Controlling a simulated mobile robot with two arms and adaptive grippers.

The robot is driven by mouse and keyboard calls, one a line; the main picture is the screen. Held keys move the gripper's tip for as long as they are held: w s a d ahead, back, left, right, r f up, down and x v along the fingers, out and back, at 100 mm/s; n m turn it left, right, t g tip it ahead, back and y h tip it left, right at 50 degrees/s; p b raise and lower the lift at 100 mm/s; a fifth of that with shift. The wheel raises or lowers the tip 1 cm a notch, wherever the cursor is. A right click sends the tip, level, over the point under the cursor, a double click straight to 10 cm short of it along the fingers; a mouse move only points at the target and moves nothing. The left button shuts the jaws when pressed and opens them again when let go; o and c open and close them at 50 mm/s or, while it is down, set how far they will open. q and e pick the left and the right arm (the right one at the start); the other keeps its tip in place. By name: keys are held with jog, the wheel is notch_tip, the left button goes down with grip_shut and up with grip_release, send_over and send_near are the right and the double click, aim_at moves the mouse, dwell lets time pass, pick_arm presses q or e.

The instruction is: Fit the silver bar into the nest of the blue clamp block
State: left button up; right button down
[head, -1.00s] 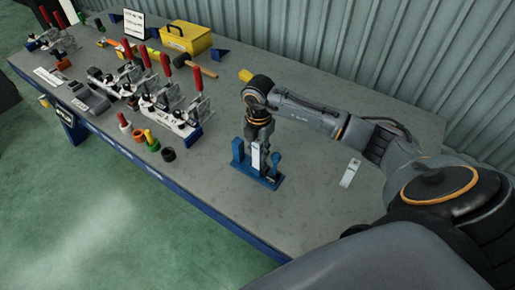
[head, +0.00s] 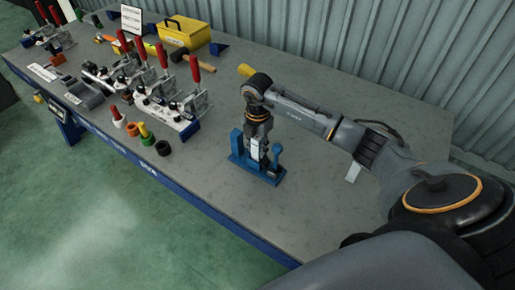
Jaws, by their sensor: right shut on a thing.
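The blue clamp block (head: 236,146) stands on the bench near its middle, with uprights and a flat base. My right gripper (head: 256,142) points down at the block and is shut on the silver bar (head: 255,150). The bar is upright between the block's uprights, with its lower end low in the block. The gripper and the block partly hide it, so I cannot tell whether it is seated in the nest. My left gripper is out of view.
Toggle clamps with red handles (head: 163,54) line the left of the bench (head: 215,185), near a yellow toolbox (head: 184,34) and a mallet (head: 190,56). A light plate (head: 353,172) lies right, partly behind my arm.

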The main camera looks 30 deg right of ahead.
jog(key=shift+f, duration=0.2)
jog(key=c, duration=1.1)
grip_release()
jog(key=shift+o, duration=0.2)
jog(key=shift+r, duration=0.1)
jog(key=shift+r, duration=0.6)
notch_tip(320, 180, up, 10)
jog(key=b, duration=0.2)
jog(key=shift+f+b, duration=0.2)
jog(key=shift+b, duration=0.15)
jog(key=shift+r, duration=0.75)
